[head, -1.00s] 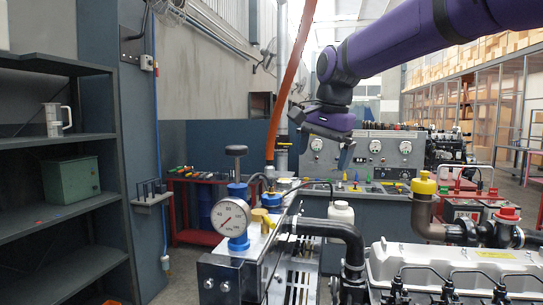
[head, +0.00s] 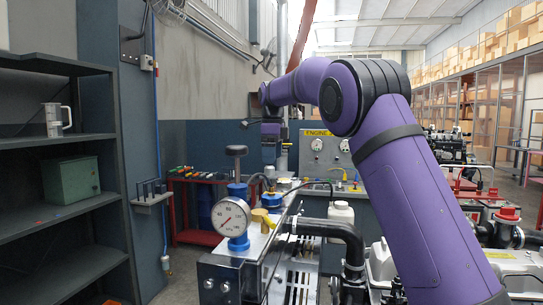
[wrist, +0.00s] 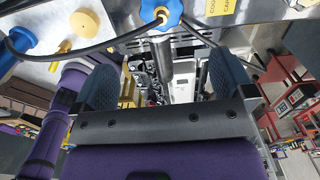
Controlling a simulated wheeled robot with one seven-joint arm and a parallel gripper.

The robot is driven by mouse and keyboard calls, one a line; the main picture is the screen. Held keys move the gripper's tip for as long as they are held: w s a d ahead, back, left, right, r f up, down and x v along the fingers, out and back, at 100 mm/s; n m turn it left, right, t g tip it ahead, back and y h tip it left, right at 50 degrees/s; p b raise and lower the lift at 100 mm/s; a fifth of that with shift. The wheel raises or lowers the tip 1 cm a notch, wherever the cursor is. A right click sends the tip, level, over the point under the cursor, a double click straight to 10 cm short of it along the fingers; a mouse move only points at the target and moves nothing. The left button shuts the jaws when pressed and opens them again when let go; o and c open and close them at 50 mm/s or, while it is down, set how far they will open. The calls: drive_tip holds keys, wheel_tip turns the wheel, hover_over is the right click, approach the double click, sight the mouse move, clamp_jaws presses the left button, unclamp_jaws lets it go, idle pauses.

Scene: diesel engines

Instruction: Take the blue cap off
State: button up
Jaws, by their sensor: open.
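In the wrist view a blue lobed cap (wrist: 160,12) with a brassy centre sits at the top edge, partly cut off, on a pale metal surface. I cannot make it out surely in the head view. My gripper (wrist: 162,88) is open and empty; its two dark blue fingers stand wide apart, below the cap in the wrist picture and not touching it. In the head view my gripper (head: 271,143) hangs above the far end of the gauge bench.
A pressure gauge (head: 231,217), a yellow fitting (head: 262,216) and a dark-topped pump handle (head: 236,151) crowd the bench. A black hose (wrist: 95,47) runs by the cap. A white-capped bottle (head: 341,213) stands to the right. Shelving (head: 60,140) is at left.

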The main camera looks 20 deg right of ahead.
sight(272, 188)
drive_tip(key=shift+w+a+f, duration=0.1)
drive_tip(key=shift+f, duration=2.65)
drive_tip(key=shift+w+f, duration=0.1)
drive_tip(key=shift+f, duration=2.65)
drive_tip(key=shift+f, duration=0.1)
drive_tip(key=c, duration=1.3)
